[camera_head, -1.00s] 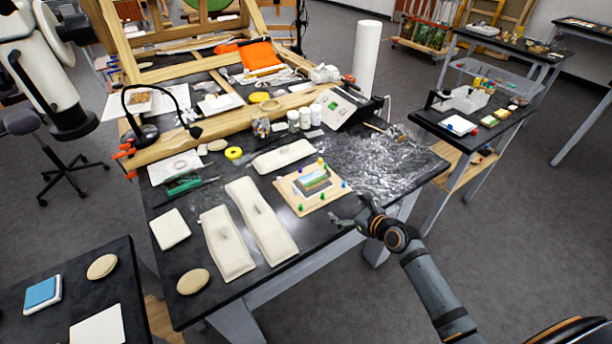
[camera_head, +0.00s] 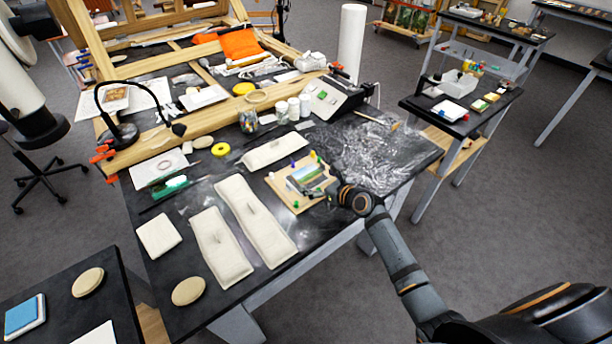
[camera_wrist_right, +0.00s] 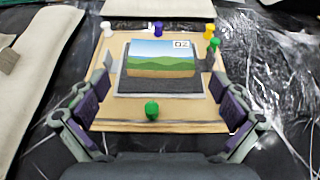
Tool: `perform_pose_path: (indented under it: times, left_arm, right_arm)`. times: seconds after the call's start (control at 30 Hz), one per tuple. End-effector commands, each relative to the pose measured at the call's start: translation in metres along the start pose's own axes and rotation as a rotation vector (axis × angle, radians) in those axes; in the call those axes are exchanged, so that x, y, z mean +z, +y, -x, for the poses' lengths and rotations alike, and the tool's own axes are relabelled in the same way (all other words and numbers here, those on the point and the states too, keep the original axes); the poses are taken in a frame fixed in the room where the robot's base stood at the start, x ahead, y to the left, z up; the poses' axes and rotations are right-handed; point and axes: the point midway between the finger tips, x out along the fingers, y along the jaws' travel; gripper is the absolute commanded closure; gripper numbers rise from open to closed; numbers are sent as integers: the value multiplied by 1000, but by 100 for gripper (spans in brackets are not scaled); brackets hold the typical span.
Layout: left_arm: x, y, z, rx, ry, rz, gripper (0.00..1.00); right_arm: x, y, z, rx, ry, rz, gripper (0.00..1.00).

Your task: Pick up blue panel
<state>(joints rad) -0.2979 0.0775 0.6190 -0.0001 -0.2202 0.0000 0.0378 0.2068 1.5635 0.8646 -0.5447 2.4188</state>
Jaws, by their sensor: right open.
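A small block-like panel (camera_wrist_right: 160,57) with a blue sky and green hills on its face and the label "02" lies on a dark grey pad (camera_wrist_right: 160,86) on a wooden board (camera_wrist_right: 190,127). In the head view the panel (camera_head: 308,176) sits on that board (camera_head: 286,195), right of the middle of the black table. My right gripper (camera_head: 328,190) is at the board's right edge, partly over it. In the right wrist view its open fingers (camera_wrist_right: 158,68) stand on either side of the panel, with nothing gripped. My left gripper is out of view.
Coloured pegs, one green (camera_wrist_right: 152,110), stand on the board around the panel. Pale cushions (camera_head: 257,220) lie left of it and crumpled clear film (camera_head: 365,155) right of it. A light-blue pad (camera_head: 22,316) lies on the lower-left table. A grey device (camera_head: 332,98) stands behind.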

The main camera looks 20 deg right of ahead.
Motion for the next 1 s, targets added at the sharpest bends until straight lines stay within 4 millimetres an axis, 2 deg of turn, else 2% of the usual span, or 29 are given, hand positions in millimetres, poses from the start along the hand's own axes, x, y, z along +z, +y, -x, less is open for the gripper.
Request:
perform_pose_path:
  times: [0.07, 0.2, 0.47, 0.83, 1.0]
  left_arm:
    - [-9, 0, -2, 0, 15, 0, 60]
    - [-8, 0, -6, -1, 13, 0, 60]
    - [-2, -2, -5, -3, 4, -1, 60]
    - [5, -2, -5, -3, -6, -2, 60]
    - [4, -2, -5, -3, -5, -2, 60]
  right_arm:
    - [-1, -1, -16, 0, -2, -3, 0]
    - [-1, -1, -36, -1, -2, -1, 0]
    - [-1, -1, -40, 0, -1, 0, 0]
    - [-1, -1, -40, 0, -1, 0, 49]
    - [-1, -1, -40, 0, 0, 0, 49]
